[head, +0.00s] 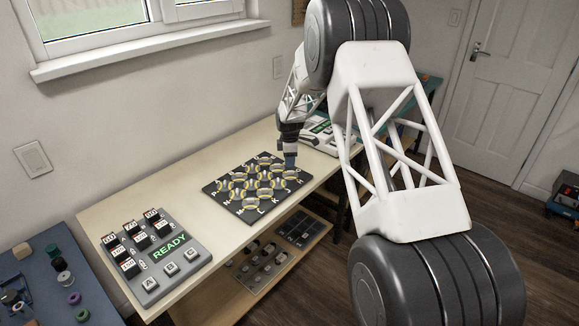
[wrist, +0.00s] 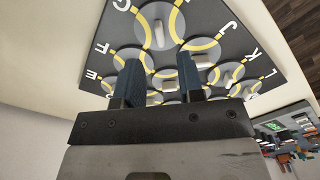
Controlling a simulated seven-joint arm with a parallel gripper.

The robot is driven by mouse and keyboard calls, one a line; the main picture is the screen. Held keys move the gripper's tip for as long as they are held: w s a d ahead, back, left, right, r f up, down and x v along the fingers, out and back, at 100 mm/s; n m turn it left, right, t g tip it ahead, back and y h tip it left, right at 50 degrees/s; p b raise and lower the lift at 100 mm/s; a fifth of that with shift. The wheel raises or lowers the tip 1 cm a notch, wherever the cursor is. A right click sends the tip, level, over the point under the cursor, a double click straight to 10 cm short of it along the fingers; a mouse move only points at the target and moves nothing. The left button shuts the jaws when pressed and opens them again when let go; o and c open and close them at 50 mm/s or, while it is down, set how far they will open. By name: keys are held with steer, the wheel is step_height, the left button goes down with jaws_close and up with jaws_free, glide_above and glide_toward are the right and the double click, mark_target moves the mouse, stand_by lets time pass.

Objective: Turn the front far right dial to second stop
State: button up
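The black dial board (head: 222,189) lies on the pale table in the head view, with several round dials marked by yellow arcs and letters. My gripper (head: 289,163) points down over its right end and hides part of the dials there. In the wrist view the board (wrist: 225,14) fills the top, with letters such as G, F, J, K and L by the dials. My gripper's two blue fingers (wrist: 159,68) are apart, with nothing held between them. A dial with a pale raised handle (wrist: 158,33) shows just beyond the fingertips. I cannot tell whether they touch any dial.
A grey keypad panel (head: 187,262) reading READY stands at the table's left front. Another pale device (head: 327,137) stands behind my gripper. A lower shelf (head: 230,296) holds more panels. A blue side table (head: 45,291) carries small parts. The table between keypad and board is clear.

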steer(key=shift+r, duration=1.1)
steer(key=s+d+r+m+t, duration=0.1)
steer(key=s+d+r+m, duration=0.35)
steer(key=s+r, duration=0.9)
steer(key=s+d+r+m, duration=0.3)
steer(key=s+r+m, duration=0.2)
steer(key=s+r, duration=0.85)
steer(key=s+d+m, duration=0.1)
steer(key=s+m, duration=0.2)
steer(key=s, duration=0.9)
steer(key=s+d+m+t, duration=0.1)
steer(key=s+m, duration=0.2)
steer(key=s, duration=0.9)
steer(key=s+d+f+m, duration=0.1)
steer(key=s+m, duration=0.2)
steer(key=s, duration=1)
steer(key=shift+d+t, duration=0.3)
steer(key=shift+d, duration=0.1)
